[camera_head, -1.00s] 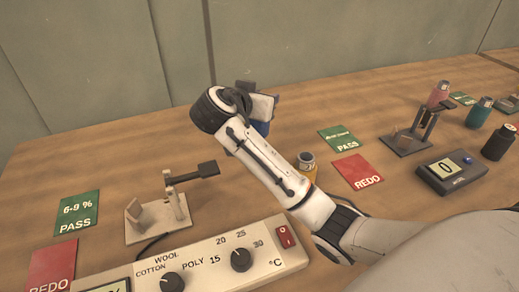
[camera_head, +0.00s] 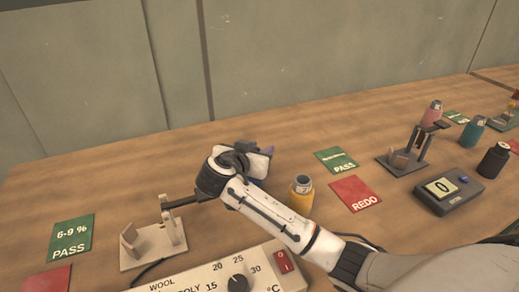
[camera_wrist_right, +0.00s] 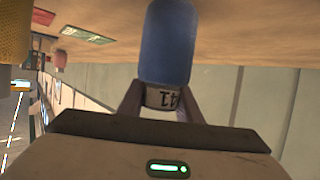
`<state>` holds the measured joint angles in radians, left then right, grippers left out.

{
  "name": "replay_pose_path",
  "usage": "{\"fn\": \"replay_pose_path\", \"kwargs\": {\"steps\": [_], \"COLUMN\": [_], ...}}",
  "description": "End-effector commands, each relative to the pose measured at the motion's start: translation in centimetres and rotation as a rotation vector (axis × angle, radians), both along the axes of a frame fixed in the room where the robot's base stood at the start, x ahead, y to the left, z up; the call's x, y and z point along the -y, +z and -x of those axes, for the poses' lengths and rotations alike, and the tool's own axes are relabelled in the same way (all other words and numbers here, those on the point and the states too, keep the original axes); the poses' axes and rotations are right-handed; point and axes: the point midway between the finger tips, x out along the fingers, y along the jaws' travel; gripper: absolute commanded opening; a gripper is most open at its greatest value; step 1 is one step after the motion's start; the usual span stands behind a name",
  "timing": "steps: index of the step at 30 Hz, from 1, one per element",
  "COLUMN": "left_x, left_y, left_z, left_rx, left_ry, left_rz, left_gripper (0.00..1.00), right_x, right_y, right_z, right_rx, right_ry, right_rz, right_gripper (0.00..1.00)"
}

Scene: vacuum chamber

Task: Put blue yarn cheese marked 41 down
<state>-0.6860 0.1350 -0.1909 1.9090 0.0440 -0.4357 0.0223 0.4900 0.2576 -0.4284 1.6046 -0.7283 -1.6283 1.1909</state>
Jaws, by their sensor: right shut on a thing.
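My right gripper (camera_head: 262,152) hangs over the bench, left of the yellow yarn cheese, and hides most of what it holds. In the right wrist view its two fingers (camera_wrist_right: 160,103) are shut on the end of the blue yarn cheese (camera_wrist_right: 167,42), where an upside-down "41" shows on a pale band. A sliver of blue shows below the gripper in the head view (camera_head: 259,183). I cannot tell whether the cheese touches the bench. My left gripper is not in view.
A yellow yarn cheese (camera_head: 301,195) stands close right of the gripper. A cream stand (camera_head: 152,242) and a dial panel (camera_head: 212,278) lie left and in front. Green PASS (camera_head: 336,160) and red REDO (camera_head: 355,194) cards lie right, before a dark stand (camera_head: 404,160) and meter (camera_head: 447,193). Bench behind the cream stand is clear.

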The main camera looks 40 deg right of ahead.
Motion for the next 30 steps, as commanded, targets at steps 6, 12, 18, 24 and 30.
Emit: {"fn": "replay_pose_path", "kwargs": {"steps": [6,12,18,24,30], "left_x": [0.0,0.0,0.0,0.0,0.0], "left_y": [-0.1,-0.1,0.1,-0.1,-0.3], "left_z": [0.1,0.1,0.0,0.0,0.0], "left_rx": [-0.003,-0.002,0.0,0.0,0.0], "left_ry": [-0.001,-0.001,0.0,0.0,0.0], "left_rz": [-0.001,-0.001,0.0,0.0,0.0], "left_gripper": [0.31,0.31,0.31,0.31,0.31], "right_x": [0.0,0.0,-1.0,-4.3,-7.5], "right_y": [-0.2,-0.1,0.5,2.1,3.6], "right_z": [0.0,0.0,0.5,2.4,4.5], "right_rx": [-0.001,-0.001,0.0,0.002,0.001], "right_ry": [0.0,0.0,0.004,0.004,0.003], "right_rz": [0.0,0.0,-0.003,-0.005,-0.005], "right_gripper": [0.5,0.5,0.5,0.5,0.5]}}
